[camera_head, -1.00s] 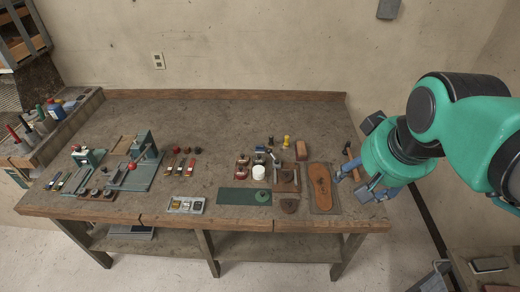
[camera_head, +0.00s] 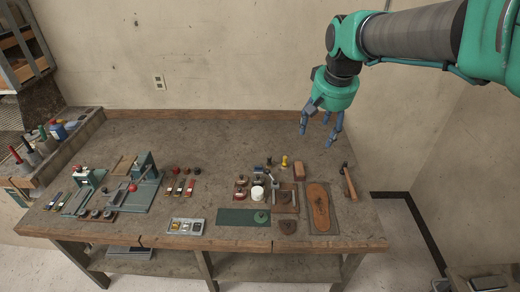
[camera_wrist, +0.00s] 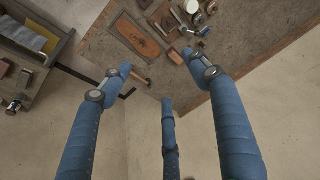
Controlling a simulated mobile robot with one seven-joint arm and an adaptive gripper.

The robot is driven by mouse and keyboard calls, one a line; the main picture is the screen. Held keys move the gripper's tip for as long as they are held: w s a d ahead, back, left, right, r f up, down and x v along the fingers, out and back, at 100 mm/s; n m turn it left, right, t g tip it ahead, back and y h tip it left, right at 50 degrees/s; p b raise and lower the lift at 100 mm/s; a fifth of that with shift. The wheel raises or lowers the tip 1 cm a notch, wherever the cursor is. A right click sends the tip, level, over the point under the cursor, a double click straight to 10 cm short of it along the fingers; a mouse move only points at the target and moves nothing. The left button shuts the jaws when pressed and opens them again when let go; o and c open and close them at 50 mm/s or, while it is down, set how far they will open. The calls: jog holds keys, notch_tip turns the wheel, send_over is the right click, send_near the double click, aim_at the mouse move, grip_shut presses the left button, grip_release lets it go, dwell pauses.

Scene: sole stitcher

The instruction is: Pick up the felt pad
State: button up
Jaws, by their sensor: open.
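I cannot tell for certain which piece is the felt pad. A small green disc (camera_head: 261,217) lies on the green mat (camera_head: 232,217) near the front edge of the bench. A dark brown-grey flat piece (camera_head: 287,227) lies just right of that mat. My gripper (camera_head: 320,132) is open and empty, with its blue fingers spread and pointing down, above the back right of the bench and apart from both pieces.
A brown sole (camera_head: 320,207) lies on a board right of the pieces, with a hammer (camera_head: 348,183) beside it. A white jar (camera_head: 257,193), a brown block (camera_head: 299,169) and small bottles stand behind. A metal tray (camera_head: 186,226) lies left. The bench's back middle is clear.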

jog(key=w+a+f+p, duration=0.1)
jog(key=w+a+f, duration=0.1)
jog(key=w, duration=0.4)
jog(key=w+a+f+p, duration=0.1)
jog(key=w+a+f, duration=0.1)
jog(key=w, duration=0.4)
jog(key=g+p, duration=0.3)
jog(key=p, duration=0.2)
send_over(258, 167)
notch_tip(258, 167, down, 31)
jog(key=shift+w+d+r, duration=0.1)
jog(key=shift+r, duration=0.15)
jog(key=shift+f, duration=0.1)
jog(key=shift+f, duration=4.25)
jog(key=shift+f, duration=0.1)
jog(key=shift+w+f, duration=0.15)
jog(key=shift+f, duration=2.3)
